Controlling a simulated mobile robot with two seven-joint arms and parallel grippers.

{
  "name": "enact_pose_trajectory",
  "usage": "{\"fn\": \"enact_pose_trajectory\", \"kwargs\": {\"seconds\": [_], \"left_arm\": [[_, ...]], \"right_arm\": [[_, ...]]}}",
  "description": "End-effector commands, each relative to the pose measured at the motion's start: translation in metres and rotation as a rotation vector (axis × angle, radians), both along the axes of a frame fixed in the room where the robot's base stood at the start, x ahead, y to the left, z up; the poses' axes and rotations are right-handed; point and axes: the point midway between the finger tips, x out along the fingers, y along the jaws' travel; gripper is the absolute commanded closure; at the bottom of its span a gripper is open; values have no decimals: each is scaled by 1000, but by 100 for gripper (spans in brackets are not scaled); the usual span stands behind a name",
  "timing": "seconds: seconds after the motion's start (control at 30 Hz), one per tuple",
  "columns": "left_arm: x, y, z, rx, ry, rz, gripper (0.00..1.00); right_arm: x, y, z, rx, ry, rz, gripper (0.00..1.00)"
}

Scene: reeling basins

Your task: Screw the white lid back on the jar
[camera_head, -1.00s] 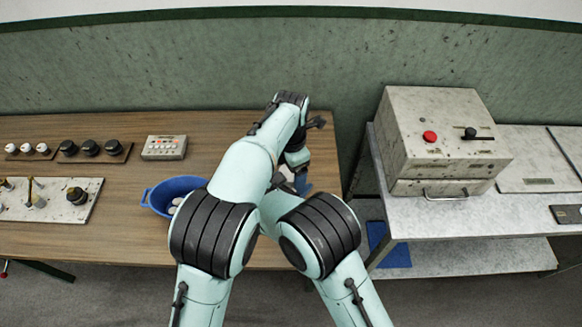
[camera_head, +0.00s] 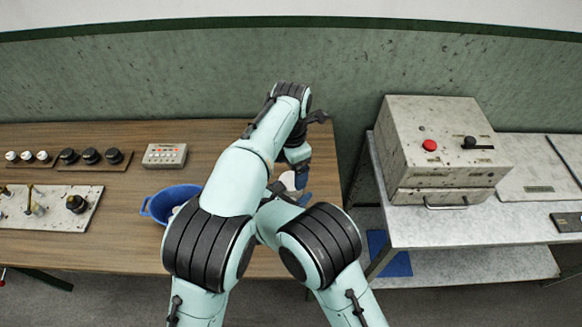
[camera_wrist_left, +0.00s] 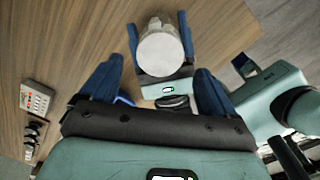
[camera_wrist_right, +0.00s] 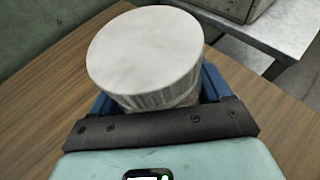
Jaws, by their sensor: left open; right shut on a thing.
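The jar (camera_wrist_right: 165,97) is clear and wrinkled-looking, with the flat round white lid (camera_wrist_right: 145,50) on its top. Whether the lid is screwed tight cannot be told. My right gripper (camera_wrist_right: 155,92) is shut around the jar, one blue finger on each side. In the left wrist view the lid (camera_wrist_left: 160,55) faces the camera, with the jar (camera_wrist_left: 157,25) behind it. My left gripper (camera_wrist_left: 157,68) is open, its blue fingers apart on either side of the lid and not touching it.
A blue basin (camera_head: 160,205) stands on the wooden table (camera_head: 110,238) left of my arms. A button box (camera_head: 165,154), knobs and a switch panel (camera_head: 50,207) lie further left. A metal side table (camera_head: 470,220) with a grey box (camera_head: 440,150) stands right, across a gap.

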Motion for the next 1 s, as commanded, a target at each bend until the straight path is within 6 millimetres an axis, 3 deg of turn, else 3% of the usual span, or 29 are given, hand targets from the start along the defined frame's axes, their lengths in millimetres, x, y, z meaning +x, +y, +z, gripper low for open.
{"fn": "enact_pose_trajectory", "kwargs": {"seconds": [0.43, 0.77, 1.0], "left_arm": [[0, 0, 35, 0, 1, 285, 12], [0, 0, 32, 1, 2, 285, 12], [-1, 0, 0, 3, 5, 284, 12]], "right_arm": [[0, 0, 0, 0, 0, 0, 100], [0, 0, 0, 0, 0, 0, 100], [0, 0, 0, 0, 0, 0, 100]]}}
